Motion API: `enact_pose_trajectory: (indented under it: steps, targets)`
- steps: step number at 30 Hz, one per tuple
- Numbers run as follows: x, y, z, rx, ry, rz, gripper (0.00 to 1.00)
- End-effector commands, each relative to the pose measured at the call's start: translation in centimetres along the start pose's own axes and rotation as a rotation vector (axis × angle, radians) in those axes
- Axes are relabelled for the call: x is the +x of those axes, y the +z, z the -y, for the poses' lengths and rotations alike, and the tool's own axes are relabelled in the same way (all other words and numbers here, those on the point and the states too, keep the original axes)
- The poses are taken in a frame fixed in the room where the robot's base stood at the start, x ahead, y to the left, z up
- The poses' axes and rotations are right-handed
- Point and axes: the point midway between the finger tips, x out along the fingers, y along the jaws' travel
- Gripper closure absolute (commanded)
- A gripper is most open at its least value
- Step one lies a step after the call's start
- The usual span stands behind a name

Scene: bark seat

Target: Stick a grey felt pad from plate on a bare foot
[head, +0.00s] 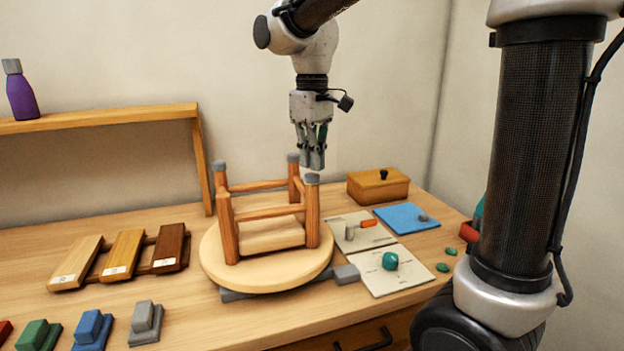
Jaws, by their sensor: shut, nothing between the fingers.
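A wooden stool (268,265) stands upside down on the bench, its round seat below and its legs pointing up. Grey pads cap the back-left foot (219,165), the back-right foot (293,158) and the front-right foot (312,179). The front-left foot (225,197) shows bare wood. A small dark grey piece (423,218), perhaps a felt pad, lies on a flat blue plate or mat (396,216) at the right. My gripper (313,165) is shut and empty, pointing down just above the front-right foot; I cannot tell whether it touches the pad.
Two pale cards right of the stool hold a grey-and-red item (368,223) and a teal knob (390,261). A lidded wooden box (378,186) stands behind. Wood samples (122,255) and coloured blocks (92,328) lie left. A shelf (100,118) stands at the back left.

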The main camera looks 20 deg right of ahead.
Motion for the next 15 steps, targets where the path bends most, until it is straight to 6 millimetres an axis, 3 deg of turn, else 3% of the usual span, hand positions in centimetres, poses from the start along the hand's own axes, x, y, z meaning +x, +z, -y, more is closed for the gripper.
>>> enact_pose_trajectory:
  steps: [15]
  targets:
    - [0.79,-0.03,0.00,0.000,0.000,-0.001,1.00]
